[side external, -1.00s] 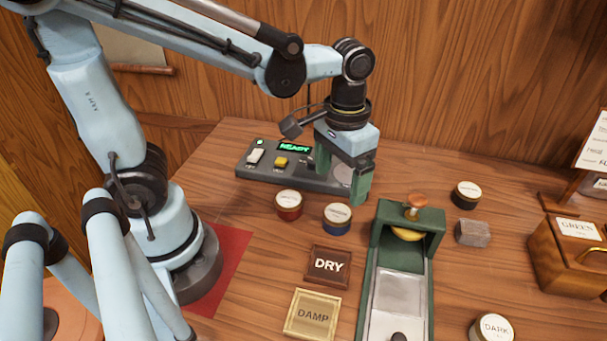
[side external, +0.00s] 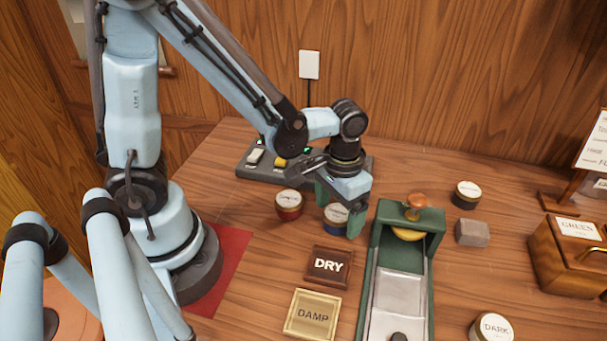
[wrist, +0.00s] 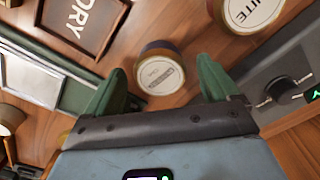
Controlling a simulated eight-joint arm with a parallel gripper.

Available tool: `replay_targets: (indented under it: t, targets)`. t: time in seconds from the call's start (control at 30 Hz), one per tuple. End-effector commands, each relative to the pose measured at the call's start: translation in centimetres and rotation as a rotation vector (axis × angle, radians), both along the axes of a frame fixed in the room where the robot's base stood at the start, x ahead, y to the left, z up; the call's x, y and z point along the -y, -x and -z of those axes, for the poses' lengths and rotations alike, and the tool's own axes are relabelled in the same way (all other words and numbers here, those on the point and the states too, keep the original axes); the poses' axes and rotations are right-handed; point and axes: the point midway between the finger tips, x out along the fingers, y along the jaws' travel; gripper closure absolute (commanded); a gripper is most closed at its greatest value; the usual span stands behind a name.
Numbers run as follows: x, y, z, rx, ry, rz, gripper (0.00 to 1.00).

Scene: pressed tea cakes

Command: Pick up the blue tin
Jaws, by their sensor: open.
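The blue tin (side external: 335,217) stands on the table in the side view, its pale lid label facing up, partly covered by my gripper. My gripper (side external: 339,208) is open and low over it, one green finger on each side. In the wrist view the tin (wrist: 160,72) shows just beyond and between the open fingertips (wrist: 161,84). Its label is too small to read. I cannot tell whether either finger touches it; nothing is gripped.
A red tin (side external: 289,205) stands close on the left. The green press (side external: 379,262) is close on the right. The control panel (side external: 254,172) lies behind. The DRY tray (side external: 328,267) and DAMP tray (side external: 313,314) lie in front.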

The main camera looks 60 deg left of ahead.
Motion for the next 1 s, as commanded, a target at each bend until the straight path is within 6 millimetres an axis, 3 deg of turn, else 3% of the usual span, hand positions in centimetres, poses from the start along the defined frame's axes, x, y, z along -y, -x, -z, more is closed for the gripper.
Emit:
replay_targets:
  t: [0.43, 0.83, 1.0]
  targets:
    - [-0.02, 0.03, 1.13, 0.001, 0.000, 0.000, 0.12]
    - [-0.02, 0.03, 1.11, 0.001, 0.000, 0.000, 0.73]
    - [-0.02, 0.03, 1.11, 0.001, 0.000, 0.000, 0.73]
